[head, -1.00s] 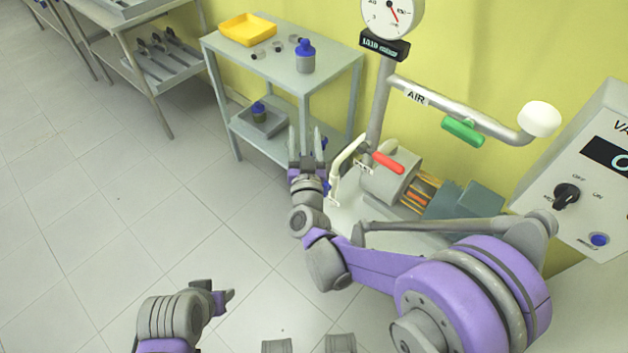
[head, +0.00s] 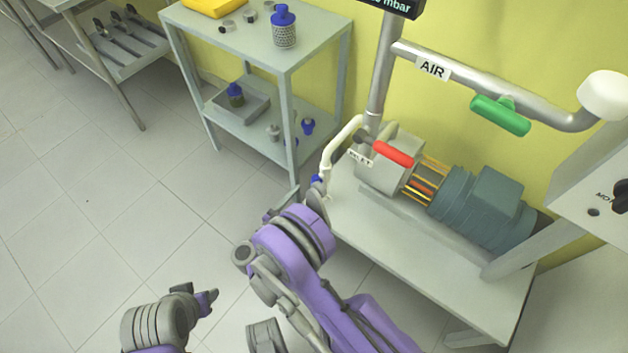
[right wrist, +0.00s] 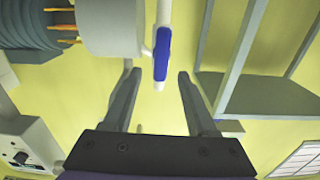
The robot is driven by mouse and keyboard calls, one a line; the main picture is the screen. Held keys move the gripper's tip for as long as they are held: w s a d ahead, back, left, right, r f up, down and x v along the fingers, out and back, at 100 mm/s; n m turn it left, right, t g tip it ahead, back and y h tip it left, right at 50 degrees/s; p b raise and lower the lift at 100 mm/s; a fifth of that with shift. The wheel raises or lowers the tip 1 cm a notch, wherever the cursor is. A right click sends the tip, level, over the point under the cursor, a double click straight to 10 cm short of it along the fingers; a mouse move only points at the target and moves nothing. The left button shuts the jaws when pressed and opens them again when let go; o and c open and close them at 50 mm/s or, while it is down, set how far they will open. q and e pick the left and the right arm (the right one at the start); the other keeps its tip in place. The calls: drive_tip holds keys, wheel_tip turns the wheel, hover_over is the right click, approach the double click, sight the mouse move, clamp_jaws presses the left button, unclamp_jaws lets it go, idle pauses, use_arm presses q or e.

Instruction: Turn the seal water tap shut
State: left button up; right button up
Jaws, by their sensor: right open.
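The seal water tap appears as a blue handle (right wrist: 161,54) on a thin white pipe in the right wrist view. It lies lengthwise along the pipe, just ahead of and between my right fingertips, with no clear contact. In the head view only a small blue bit (head: 316,181) shows at the foot of the white bent pipe (head: 338,140). My right gripper (right wrist: 157,75) is open and empty; in the head view my own arm mostly hides it. My left gripper (head: 206,298) is low at the left, over the floor, away from the tap; its jaw opening is unclear.
A pump (head: 390,172) with a red handle (head: 393,153) and a motor (head: 485,205) stands on a bench beside the tap. A green handle (head: 500,114) hangs on the AIR pipe (head: 465,75). A shelf cart (head: 180,60) stands behind left. The floor at left is clear.

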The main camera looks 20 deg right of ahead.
sight(313, 185)
drive_tip(key=x, duration=0.6)
drive_tip(key=shift+w+d, duration=0.3)
clamp_jaws()
